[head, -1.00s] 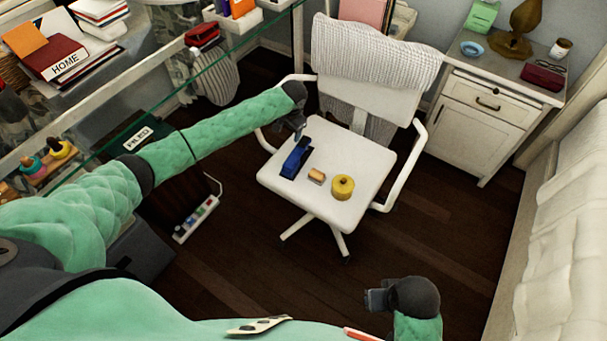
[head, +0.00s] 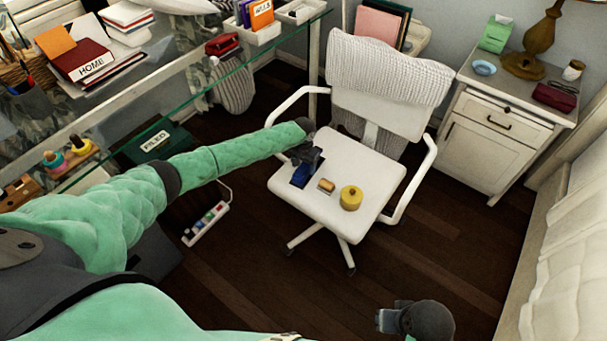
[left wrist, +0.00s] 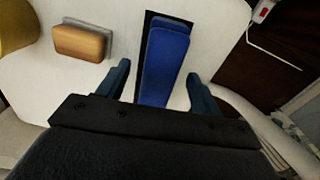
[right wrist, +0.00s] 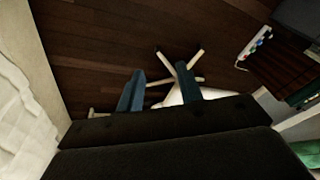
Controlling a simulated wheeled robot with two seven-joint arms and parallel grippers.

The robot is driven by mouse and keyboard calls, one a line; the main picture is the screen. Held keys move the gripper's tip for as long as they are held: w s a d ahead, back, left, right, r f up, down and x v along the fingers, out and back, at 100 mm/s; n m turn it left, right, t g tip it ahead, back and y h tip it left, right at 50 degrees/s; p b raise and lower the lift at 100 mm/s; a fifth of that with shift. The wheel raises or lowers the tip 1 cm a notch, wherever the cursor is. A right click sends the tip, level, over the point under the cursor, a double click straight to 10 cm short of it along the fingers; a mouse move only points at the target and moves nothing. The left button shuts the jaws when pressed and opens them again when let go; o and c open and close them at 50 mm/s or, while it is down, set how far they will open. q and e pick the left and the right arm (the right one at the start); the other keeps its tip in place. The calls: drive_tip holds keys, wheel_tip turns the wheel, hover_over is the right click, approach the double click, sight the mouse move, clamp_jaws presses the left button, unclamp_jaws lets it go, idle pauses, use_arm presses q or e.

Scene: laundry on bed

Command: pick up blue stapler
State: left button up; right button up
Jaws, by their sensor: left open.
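The blue stapler (head: 301,175) lies on the left part of the white chair seat (head: 335,215), partly hidden by my left gripper (head: 305,157) in the head view. In the left wrist view the stapler (left wrist: 166,62) runs between the two fingers of my left gripper (left wrist: 157,82), which are open, one on each side. Neither finger visibly touches it. My right gripper (head: 388,320) is over the floor at the lower right of the head view. In the right wrist view its fingers (right wrist: 160,92) are apart with nothing between them.
A wooden-backed brush or eraser (head: 326,186) and a yellow roll (head: 351,198) lie right of the stapler on the seat. The chair has armrests and a backrest with a grey knit cover (head: 390,68). A glass desk (head: 235,60) stands left, a white cabinet (head: 490,145) right.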

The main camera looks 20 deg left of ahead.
use_arm(q)
drive_tip(key=shift+f, duration=1.9)
drive_tip(key=shift+c, duration=0.3)
clamp_jaws()
drive_tip(key=shift+w+r, duration=0.1)
